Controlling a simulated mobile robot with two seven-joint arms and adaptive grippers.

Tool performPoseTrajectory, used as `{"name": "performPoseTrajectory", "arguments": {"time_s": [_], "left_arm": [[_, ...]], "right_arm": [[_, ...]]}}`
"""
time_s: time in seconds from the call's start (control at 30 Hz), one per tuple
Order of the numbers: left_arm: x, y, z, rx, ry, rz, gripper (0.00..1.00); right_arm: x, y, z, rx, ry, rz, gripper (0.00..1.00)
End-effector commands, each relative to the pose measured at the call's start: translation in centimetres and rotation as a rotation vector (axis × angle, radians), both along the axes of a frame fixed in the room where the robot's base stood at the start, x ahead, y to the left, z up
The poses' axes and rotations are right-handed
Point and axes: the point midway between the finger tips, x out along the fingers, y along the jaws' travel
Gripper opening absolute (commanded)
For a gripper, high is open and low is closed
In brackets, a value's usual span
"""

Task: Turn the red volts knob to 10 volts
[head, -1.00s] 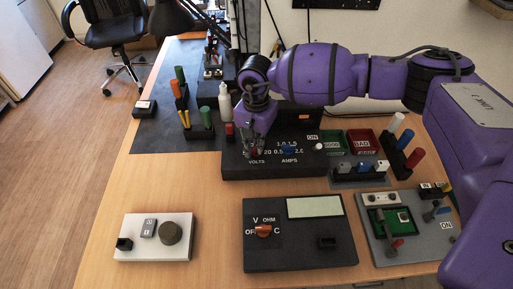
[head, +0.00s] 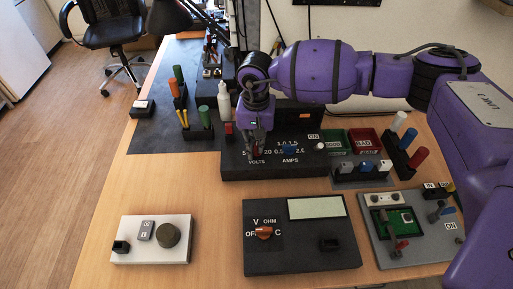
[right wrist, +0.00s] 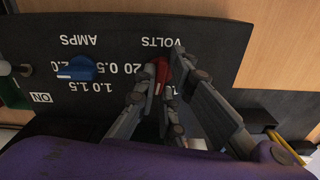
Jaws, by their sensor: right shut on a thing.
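The red volts knob (right wrist: 161,70) sits on the black power supply box (head: 236,171), above the word VOLTS in the head view. My right gripper (head: 256,146) reaches down onto it from above. In the right wrist view the fingers of my right gripper (right wrist: 160,88) are shut on the knob's two sides. A pale mark shows on the knob between the fingers. The 20 beside the dial is readable; the fingers hide other numbers, so I cannot tell the exact setting. My left gripper is not in view.
The blue amps knob (right wrist: 78,69) is beside the red one on the same panel. A white toggle (head: 320,146) is further right. A black meter (head: 300,262) and a white box (head: 133,250) stand in front, with bare table between.

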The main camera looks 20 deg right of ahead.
Motion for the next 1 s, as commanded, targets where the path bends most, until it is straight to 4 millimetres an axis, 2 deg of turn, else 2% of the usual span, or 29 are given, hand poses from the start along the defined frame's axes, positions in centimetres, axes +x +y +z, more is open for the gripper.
{"name": "performPoseTrajectory", "arguments": {"time_s": [0.17, 0.5, 0.83, 1.0], "left_arm": [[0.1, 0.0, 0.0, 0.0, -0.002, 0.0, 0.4], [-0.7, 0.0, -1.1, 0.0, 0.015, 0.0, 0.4], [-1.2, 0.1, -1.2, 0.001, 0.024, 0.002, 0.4], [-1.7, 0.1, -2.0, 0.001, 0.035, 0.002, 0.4]], "right_arm": [[-0.1, 0.0, -0.1, 0.0, 0.002, 0.004, 0.0], [-0.1, 0.1, -0.2, 0.0, 0.003, 0.17, 0.0], [-0.1, 0.1, -0.1, 0.0, 0.003, 0.188, 0.0], [-0.1, 0.0, -0.2, 0.0, 0.003, 0.289, 0.0]]}}
